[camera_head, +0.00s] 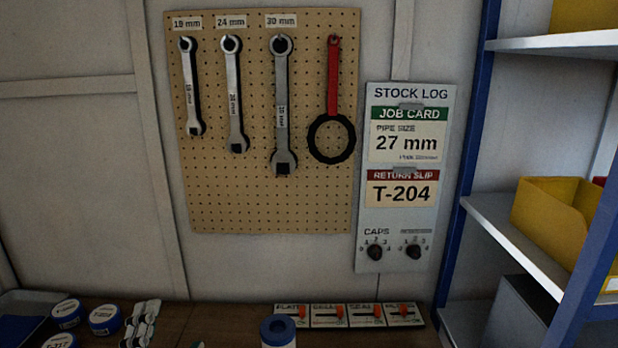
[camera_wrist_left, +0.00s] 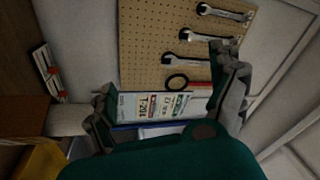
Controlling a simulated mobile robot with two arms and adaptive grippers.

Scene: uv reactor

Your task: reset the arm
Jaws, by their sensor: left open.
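My left gripper (camera_wrist_left: 162,70) shows in the left wrist view, its dark green body at the bottom and its two grey fingers spread wide. It is open, and nothing shows held between the fingers. The pegboard (camera_wrist_left: 150,40) and the stock log panel (camera_wrist_left: 128,107) lie beyond the fingers, apart from them. In the head view, pale grey jointed shapes (camera_head: 141,324) stand at the bottom left; I cannot tell whether they are gripper parts. My right gripper is in neither view.
The pegboard (camera_head: 270,205) holds several wrenches and a red-handled ring tool (camera_head: 333,95). The stock log (camera_head: 408,215) hangs beside it. A blue-framed shelf (camera_head: 512,235) with yellow bins (camera_head: 553,222) stands right. Blue-lidded round containers (camera_head: 105,320) and a switch row (camera_head: 348,316) sit on the bench.

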